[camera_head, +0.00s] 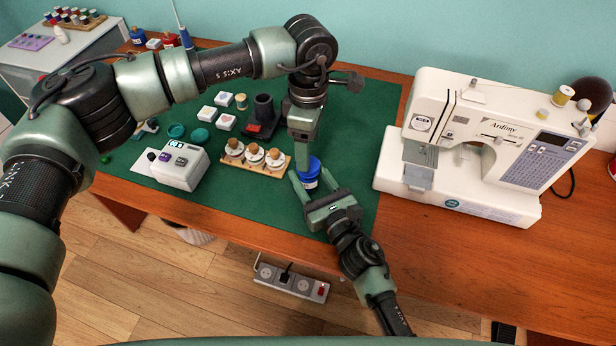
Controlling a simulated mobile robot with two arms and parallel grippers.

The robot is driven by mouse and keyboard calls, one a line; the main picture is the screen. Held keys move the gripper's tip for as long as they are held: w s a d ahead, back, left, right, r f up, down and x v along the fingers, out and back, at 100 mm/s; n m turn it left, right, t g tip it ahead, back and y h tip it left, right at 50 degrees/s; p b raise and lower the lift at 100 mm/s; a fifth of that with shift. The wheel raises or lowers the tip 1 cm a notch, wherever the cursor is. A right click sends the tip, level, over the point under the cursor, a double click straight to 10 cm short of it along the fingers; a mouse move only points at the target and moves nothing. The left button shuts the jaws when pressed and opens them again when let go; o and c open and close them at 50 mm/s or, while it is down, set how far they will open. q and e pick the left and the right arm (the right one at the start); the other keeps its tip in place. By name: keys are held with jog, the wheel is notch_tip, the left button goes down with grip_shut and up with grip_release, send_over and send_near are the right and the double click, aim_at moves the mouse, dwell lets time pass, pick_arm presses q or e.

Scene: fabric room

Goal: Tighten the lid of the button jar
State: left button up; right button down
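A small blue jar (309,173), which I take to be the button jar, stands on the green mat near the table's front edge. My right gripper (309,176) reaches in from the front, with one finger on each side of the jar's body; it appears shut on it. My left gripper (304,158) points down at the top of the jar from behind and above. It hides much of the lid, and its fingers are seen nearly edge-on, so I cannot tell whether they grip the lid.
A wooden rack with several corked jars (254,157) stands close left of the blue jar. A sewing machine (480,140) stands at right. Mat between is clear (365,140).

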aim_at(308, 176)
pick_arm(q)
jog(key=shift+c, duration=0.3)
jog(key=n, duration=0.2)
jog(key=r+n, duration=0.1)
jog(key=n, duration=0.3)
jog(key=shift+r+n, duration=0.3)
jog(key=shift+r, duration=0.05)
jog(key=n, duration=0.2)
jog(key=r+n, duration=0.1)
jog(key=n, duration=0.3)
jog(key=shift+r, duration=0.35)
jog(key=shift+f, duration=4)
jog(key=shift+c, duration=0.4)
grip_shut()
jog(key=shift+o, duration=1.1)
grip_release()
jog(key=shift+r, duration=0.15)
